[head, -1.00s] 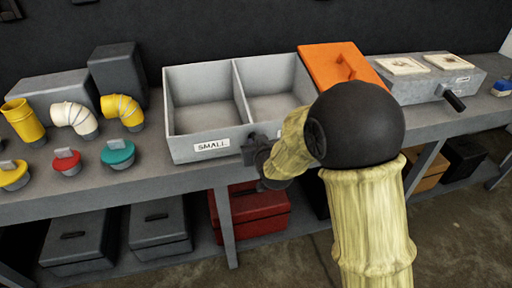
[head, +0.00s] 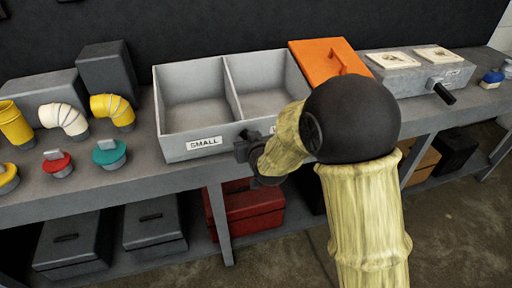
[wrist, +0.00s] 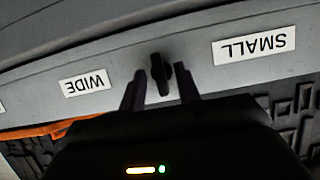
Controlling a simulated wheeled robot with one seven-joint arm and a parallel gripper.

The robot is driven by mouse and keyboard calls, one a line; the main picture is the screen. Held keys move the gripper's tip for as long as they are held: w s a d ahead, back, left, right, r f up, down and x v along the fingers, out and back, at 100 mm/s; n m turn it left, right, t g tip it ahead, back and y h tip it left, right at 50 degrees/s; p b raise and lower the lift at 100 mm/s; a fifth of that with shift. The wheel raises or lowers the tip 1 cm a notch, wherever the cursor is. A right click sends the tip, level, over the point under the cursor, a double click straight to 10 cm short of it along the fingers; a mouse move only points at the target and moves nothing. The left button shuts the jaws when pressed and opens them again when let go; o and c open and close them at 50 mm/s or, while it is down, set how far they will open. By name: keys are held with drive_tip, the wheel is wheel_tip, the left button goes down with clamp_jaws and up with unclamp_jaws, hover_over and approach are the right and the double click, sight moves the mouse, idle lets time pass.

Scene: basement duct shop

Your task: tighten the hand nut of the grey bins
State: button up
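The grey bins (head: 166,152) are an open box with two compartments on the bench, with a SMALL label (head: 204,143) on the front. In the wrist view, which is upside down, the front wall (wrist: 190,55) shows the SMALL label and a WIDE label. The black hand nut (wrist: 160,76) sticks out of this wall between the labels. My gripper (wrist: 161,92) is open, with one finger on each side of the nut. The right finger looks very near it; I cannot tell whether it touches. In the head view my gripper (head: 243,147) is at the front wall and hides the nut.
An orange lid or box (head: 312,58) stands right of the bins, then a grey unit (head: 420,77) with a black handle. Yellow and white elbows (head: 64,119) and red and teal caps (head: 109,153) stand at the left. Boxes fill the shelf below.

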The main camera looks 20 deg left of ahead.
drive_tip(key=b+v, duration=0.1)
drive_tip(key=v, duration=1.6)
drive_tip(key=shift+b, duration=0.35)
drive_tip(key=s+d+f+m+g+h, duration=0.2)
drive_tip(key=d+f+g, duration=0.15)
drive_tip(key=d, duration=0.45)
drive_tip(key=s+d+f+m+g+h, duration=0.2)
drive_tip(key=d+f+h, duration=0.15)
drive_tip(key=d, duration=0.45)
drive_tip(key=s+d+f+m+g+h, duration=0.2)
drive_tip(key=d+f+g, duration=0.15)
drive_tip(key=d, duration=0.55)
drive_tip(key=w+p+v, duration=0.3)
drive_tip(key=p+v, duration=1.1)
drive_tip(key=p, duration=0.1)
drive_tip(key=shift+s+d+r, duration=0.2)
drive_tip(key=shift+d+r, duration=0.15)
drive_tip(key=shift+r, duration=0.1)
